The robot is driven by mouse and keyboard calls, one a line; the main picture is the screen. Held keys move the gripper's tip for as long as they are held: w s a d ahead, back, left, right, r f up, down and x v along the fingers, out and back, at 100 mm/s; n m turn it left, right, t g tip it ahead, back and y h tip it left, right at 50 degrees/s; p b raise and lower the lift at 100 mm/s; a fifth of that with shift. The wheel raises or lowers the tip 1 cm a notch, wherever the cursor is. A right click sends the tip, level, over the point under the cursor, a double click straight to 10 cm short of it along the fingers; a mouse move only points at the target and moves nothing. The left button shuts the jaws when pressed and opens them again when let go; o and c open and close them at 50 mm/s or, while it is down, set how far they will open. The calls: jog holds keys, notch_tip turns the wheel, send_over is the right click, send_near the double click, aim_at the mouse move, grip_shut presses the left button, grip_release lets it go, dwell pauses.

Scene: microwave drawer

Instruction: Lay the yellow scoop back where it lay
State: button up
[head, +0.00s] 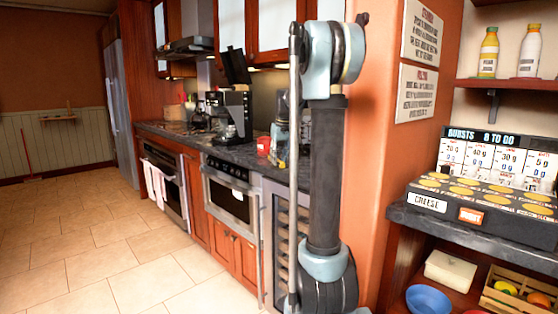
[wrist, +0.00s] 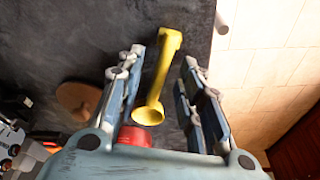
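The yellow scoop (wrist: 157,82) shows in the wrist view between the two fingers of my gripper (wrist: 163,58). Its round bowl points toward the palm and its handle points away. Gaps show on both sides of it, so my gripper is open around it and not closed on it. The dark counter (wrist: 187,17) is behind the scoop. I cannot tell for sure whether the scoop touches it. In the head view my gripper (head: 281,132) is over the counter, partly hidden by my arm, with a small yellow patch below it.
A red container (wrist: 133,136) stands near the scoop's bowl; it also shows in the head view (head: 263,145). A round brown object (wrist: 77,100) lies to the left on the counter. A coffee machine (head: 230,113) stands farther back. The tiled floor (head: 90,240) is clear.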

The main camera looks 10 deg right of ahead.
jog(key=shift+r, duration=0.1)
jog(key=a+v, duration=0.1)
jog(key=v, duration=1)
jog(key=s+f, duration=0.3)
jog(key=s, duration=0.4)
jog(key=s+f, duration=0.3)
jog(key=s, duration=0.4)
jog(key=s+f+m, duration=0.2)
jog(key=s+f, duration=2.2)
jog(key=s, duration=0.3)
jog(key=shift+f+m+g+h, duration=0.3)
jog(key=shift+f, duration=0.1)
jog(key=shift+w+f, duration=0.2)
jog(key=shift+w, duration=0.25)
